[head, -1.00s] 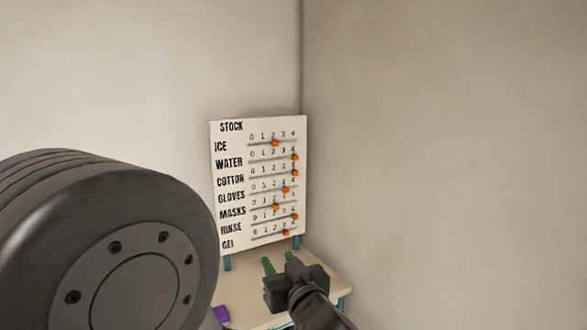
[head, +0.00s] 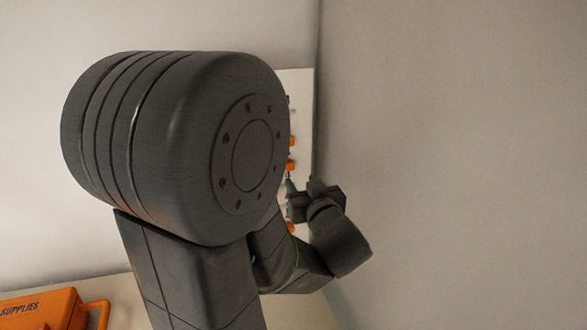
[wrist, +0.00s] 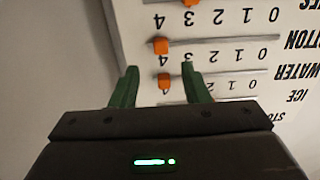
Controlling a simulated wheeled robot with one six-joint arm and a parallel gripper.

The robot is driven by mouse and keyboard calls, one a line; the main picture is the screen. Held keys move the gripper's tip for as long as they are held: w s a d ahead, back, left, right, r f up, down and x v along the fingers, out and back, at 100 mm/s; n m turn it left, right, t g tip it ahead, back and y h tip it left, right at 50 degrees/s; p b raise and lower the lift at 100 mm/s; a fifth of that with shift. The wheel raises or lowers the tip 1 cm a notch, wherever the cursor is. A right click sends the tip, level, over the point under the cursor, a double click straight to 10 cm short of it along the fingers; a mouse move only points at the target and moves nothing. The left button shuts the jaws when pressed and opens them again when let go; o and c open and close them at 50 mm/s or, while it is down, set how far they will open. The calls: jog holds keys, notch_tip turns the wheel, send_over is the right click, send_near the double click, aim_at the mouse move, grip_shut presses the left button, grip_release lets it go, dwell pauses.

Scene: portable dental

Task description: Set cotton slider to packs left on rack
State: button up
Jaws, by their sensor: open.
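The white stock board (wrist: 135,15) appears upside down in the wrist view; in the head view (head: 298,85) my arm hides most of it. The orange cotton slider (wrist: 160,46) is at the 4 end of its track, beside the COTTON label (wrist: 303,40). The water slider (wrist: 163,80) is also at 4. My gripper (wrist: 160,68) is open, with green fingers. In the wrist view the water slider shows between the fingers and the cotton slider just beyond their tips; I cannot tell whether they touch. My gripper (head: 302,185) also shows before the board in the head view. No rack or packs are visible.
The gloves slider (wrist: 192,3) is at 3 at the top of the wrist view. An orange SUPPLIES case (head: 40,312) lies at the lower left of the head view. Bare walls (head: 450,120) stand behind and right of the board.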

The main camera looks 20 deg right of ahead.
aim_at(292, 169)
jog(key=w+p, duration=0.1)
jog(key=w, duration=0.7)
jog(key=shift+d, duration=0.15)
grip_shut()
